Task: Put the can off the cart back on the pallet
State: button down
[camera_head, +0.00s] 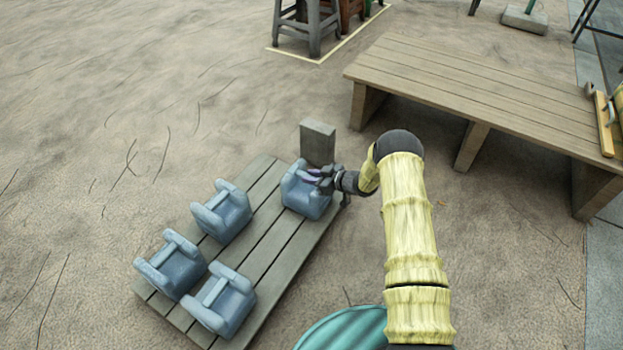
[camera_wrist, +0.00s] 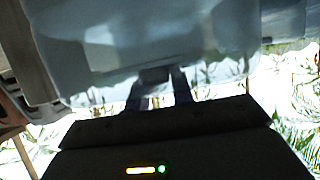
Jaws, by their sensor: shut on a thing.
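Several blue-grey cans with handles stand on a slatted wooden pallet (camera_head: 262,257). My gripper (camera_head: 316,180) is at the can at the pallet's far right end (camera_head: 304,198), shut on that can's upper part. This can looks upright and at the pallet's surface; I cannot tell whether its base touches the slats. In the wrist view the held can (camera_wrist: 140,50) fills the upper part, with the gripper fingers (camera_wrist: 162,88) against it. Another can (camera_head: 221,211) stands to its left on the pallet. No cart is clearly seen.
A grey upright block (camera_head: 317,143) stands right behind the held can. A long wooden bench (camera_head: 480,85) is at the back right. Two more cans (camera_head: 171,264) (camera_head: 220,299) stand at the pallet's near end. A teal ribbed round thing (camera_head: 345,328) is at the bottom. Open ground lies left.

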jog(key=c, duration=1.6)
grip_release()
jog(key=shift+f, duration=0.1)
jog(key=o, duration=0.4)
jog(key=shift+s+d+r, duration=0.15)
jog(key=shift+r, duration=0.15)
jog(key=p+v, duration=0.6)
jog(key=v, duration=0.5)
jog(key=shift+d, duration=0.25)
jog(key=shift+s, duration=0.1)
